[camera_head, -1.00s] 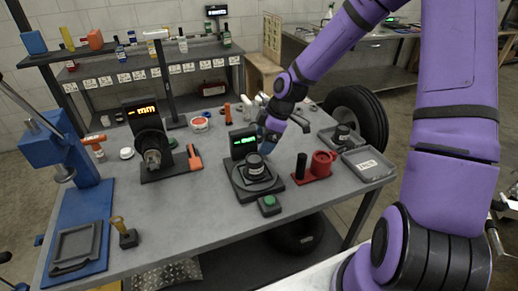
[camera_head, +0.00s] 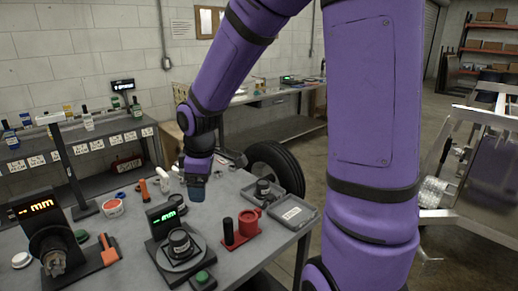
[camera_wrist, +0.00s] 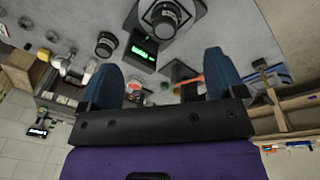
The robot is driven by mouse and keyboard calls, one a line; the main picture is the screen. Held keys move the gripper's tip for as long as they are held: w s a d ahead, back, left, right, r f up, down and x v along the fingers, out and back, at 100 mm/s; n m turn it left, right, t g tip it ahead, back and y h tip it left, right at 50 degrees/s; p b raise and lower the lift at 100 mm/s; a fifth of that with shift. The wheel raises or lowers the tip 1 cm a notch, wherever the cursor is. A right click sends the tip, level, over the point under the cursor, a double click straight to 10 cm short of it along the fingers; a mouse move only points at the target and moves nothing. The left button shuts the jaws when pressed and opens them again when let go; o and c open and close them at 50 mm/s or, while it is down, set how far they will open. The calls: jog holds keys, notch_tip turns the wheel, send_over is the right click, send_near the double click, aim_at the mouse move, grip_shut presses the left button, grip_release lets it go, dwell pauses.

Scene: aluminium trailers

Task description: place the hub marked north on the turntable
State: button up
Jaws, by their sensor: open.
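A dark round hub (camera_head: 180,240) sits on the turntable (camera_head: 176,263), beside a small green-lit display (camera_head: 162,214); I cannot read a north mark on it. They also show in the wrist view, with the hub (camera_wrist: 166,14) at the top edge. A second dark hub (camera_head: 263,187) stands in a grey tray at the back right of the bench; its marking is unreadable too. My gripper (camera_head: 196,193) points down above the bench, behind and a little right of the turntable. Its blue fingers (camera_wrist: 165,82) are spread with nothing visible between them.
A red stand with a black post and red cup (camera_head: 240,228) is right of the turntable. A lidded or flat grey tray (camera_head: 292,212) lies at the bench's right edge. The orange-lit gauge (camera_head: 55,235) stands left.

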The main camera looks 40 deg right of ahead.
jog(key=s+r+m+t, duration=0.1)
jog(key=s+r+m, duration=0.4)
jog(key=s+r, duration=0.3)
jog(key=s+d+r+m+t, duration=0.1)
jog(key=s+r+m+t, duration=0.1)
jog(key=s+r+m, duration=0.2)
jog(key=s+r, duration=0.3)
jog(key=s, duration=0.5)
jog(key=shift+s+d+r+m+t, duration=0.15)
jog(key=shift+s+r+m+t, duration=0.15)
jog(key=shift+r+m, duration=0.1)
jog(key=shift+w, duration=0.1)
jog(key=shift+c, duration=0.2)
